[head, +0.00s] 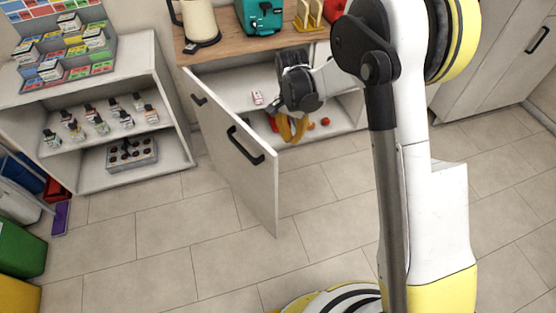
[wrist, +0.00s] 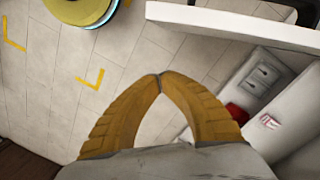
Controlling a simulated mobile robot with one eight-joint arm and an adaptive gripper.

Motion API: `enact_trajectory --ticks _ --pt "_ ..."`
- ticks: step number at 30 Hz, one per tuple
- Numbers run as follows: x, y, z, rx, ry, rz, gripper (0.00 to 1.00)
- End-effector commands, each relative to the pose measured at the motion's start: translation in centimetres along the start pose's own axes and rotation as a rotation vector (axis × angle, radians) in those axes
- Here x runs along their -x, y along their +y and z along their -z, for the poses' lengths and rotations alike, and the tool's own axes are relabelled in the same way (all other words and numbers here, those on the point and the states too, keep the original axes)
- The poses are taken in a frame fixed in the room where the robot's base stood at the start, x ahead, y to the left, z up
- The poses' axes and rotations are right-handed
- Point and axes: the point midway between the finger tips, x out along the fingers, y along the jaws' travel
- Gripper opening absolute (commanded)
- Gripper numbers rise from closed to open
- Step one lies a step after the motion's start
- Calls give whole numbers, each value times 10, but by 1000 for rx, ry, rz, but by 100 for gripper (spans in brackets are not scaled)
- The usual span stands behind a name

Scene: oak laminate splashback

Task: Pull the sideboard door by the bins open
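The sideboard (head: 338,112) has a wooden top and a white door (head: 240,175) that stands wide open, swung out to the left over the floor. My gripper (head: 292,138) is in front of the open compartment, to the right of the door. Its yellow fingertips (wrist: 159,76) meet in the wrist view with nothing between them. The door's edge (wrist: 235,24) shows at the upper right there, apart from the fingers.
Green (head: 20,248) and yellow (head: 18,295) bins stand at the far left. A white shelf unit (head: 140,178) with small bottles is left of the sideboard. A kettle (head: 200,22) and teal appliance (head: 260,15) stand on top. A small package (head: 257,98) lies inside. Front floor is clear.

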Motion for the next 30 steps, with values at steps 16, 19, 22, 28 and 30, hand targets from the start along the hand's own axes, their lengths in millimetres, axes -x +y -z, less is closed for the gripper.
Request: enact_trajectory --ticks 16,19,22,28,30 --pt "-50 8 4 -298 -198 128 0" --pt "-72 4 0 -298 -197 128 0" --pt "-93 1 -4 -297 -197 128 0" --pt "-106 -7 -26 -294 -196 127 0" --pt "-105 -10 -34 -294 -196 127 0"
